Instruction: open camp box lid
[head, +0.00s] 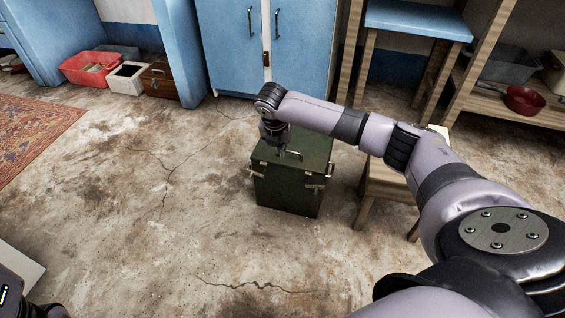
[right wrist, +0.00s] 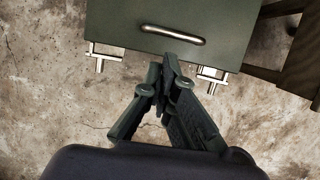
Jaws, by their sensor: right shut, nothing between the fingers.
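The camp box (head: 290,185) is a dark green box on the floor, with its lid (head: 312,150) closed. Metal latches sit on its sides, and a handle (head: 292,155) is on top. In the right wrist view the lid (right wrist: 215,22) fills the top, with the bar handle (right wrist: 173,35) and two latches (right wrist: 104,57) at its near edge. My right gripper (head: 279,152) is above the box top in the head view. In the right wrist view its shut, empty fingers (right wrist: 168,68) overlap the lid's near edge, below the handle. I cannot tell whether they touch it. My left gripper is not clearly visible.
A wooden stool (head: 385,180) stands close to the right of the box. Blue cabinets (head: 232,45) stand behind it. A red bin (head: 84,67) and a brown case (head: 159,80) sit at the back left. The floor left of the box is clear.

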